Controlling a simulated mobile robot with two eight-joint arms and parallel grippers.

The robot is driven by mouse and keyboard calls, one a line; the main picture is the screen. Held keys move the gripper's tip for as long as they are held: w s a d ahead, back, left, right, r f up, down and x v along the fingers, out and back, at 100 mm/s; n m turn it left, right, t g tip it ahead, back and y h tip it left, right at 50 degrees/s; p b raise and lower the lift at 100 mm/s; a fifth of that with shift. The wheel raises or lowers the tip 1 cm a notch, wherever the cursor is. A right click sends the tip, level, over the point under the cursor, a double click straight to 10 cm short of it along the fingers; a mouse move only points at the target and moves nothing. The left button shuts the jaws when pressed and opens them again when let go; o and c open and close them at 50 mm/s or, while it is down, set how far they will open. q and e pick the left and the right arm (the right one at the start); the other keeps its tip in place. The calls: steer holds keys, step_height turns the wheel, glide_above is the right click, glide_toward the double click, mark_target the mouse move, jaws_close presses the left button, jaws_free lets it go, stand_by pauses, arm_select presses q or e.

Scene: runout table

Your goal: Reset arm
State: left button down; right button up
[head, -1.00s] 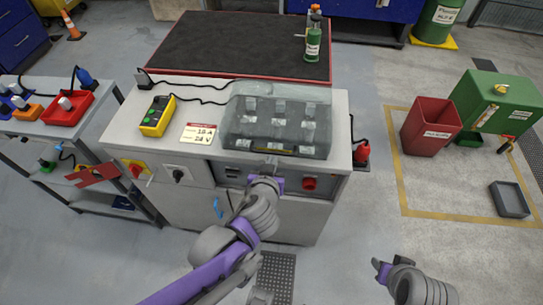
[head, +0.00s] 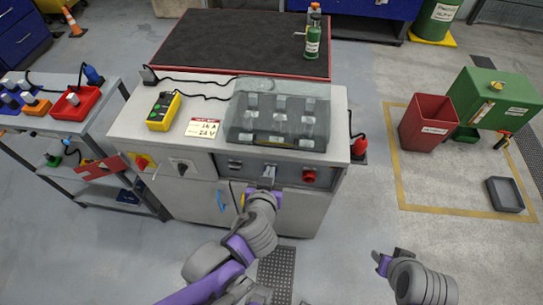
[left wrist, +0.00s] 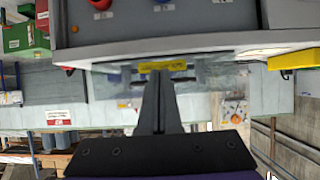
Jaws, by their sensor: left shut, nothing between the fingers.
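My left gripper (head: 268,178) is in front of the grey runout cabinet (head: 195,200), just below the clear cover (head: 277,118) on its top. Its two dark fingers (left wrist: 160,105) are together and empty in the left wrist view. The picture does not settle whether the fingertips touch the cabinet front. My right gripper (head: 382,261) is low at the right over bare floor, away from the cabinet. It is too small and turned to tell whether its fingers are open.
The cabinet front carries a red knob (head: 309,176) and a black rotary switch (head: 182,167). A yellow pendant (head: 163,111) and a label card (head: 203,128) lie on top. A red bin (head: 428,125) stands at the right. Floor between the cabinet and bin is clear.

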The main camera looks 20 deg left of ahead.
arm_select(q)
steer(key=s, duration=0.1)
steer(key=s+f, duration=0.1)
steer(key=s, duration=0.1)
steer(key=shift+d+f, duration=0.35)
steer(key=shift+w+a, duration=0.1)
steer(key=s+a+m+g+h+p, duration=0.1)
steer(key=s+a+m+g+h, duration=0.1)
steer(key=s+g, duration=0.4)
steer(key=shift+s+a+r+m+h, duration=0.3)
steer(key=shift+s+a+h, duration=0.1)
steer(key=shift+s+a, duration=0.1)
